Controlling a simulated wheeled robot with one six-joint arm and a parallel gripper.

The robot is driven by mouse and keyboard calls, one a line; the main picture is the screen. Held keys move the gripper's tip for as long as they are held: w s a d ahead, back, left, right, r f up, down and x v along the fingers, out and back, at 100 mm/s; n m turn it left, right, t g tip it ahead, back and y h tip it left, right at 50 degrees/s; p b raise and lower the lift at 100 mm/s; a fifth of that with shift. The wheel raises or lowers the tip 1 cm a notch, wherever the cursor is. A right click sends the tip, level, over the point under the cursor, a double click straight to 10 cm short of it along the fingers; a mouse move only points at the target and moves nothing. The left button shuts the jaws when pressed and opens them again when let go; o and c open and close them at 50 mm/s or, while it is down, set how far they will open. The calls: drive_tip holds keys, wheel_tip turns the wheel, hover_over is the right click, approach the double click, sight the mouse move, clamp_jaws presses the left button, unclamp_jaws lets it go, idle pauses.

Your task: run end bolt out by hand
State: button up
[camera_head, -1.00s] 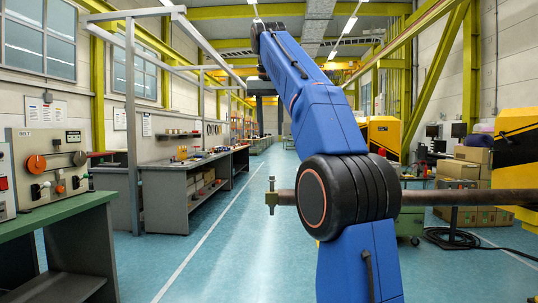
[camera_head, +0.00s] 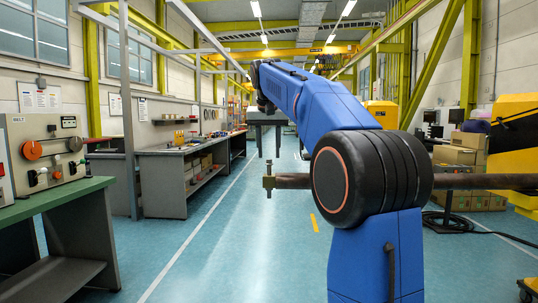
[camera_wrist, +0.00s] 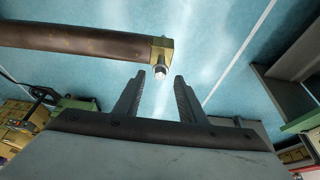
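A brown round bar (camera_head: 300,181) comes in from the right in the head view, partly hidden behind my arm joint. Its free left end carries a brass end piece with an upright bolt (camera_head: 268,184). In the wrist view the bar (camera_wrist: 80,39) enters from the left, ending in a brass block (camera_wrist: 161,48). The end bolt (camera_wrist: 161,71) sticks out of the block toward my gripper. My gripper (camera_wrist: 161,78) is open and empty. The bolt head appears in line with the gap between the fingertips; I cannot tell how far beyond them it is.
A green-topped bench (camera_head: 60,204) with a control panel stands at the left, and a longer workbench (camera_head: 180,170) behind it. Boxes (camera_head: 460,155) and a black cable (camera_head: 455,226) lie at the right. The blue floor between is clear.

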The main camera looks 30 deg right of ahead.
drive_tip(key=shift+x, duration=0.8)
clamp_jaws()
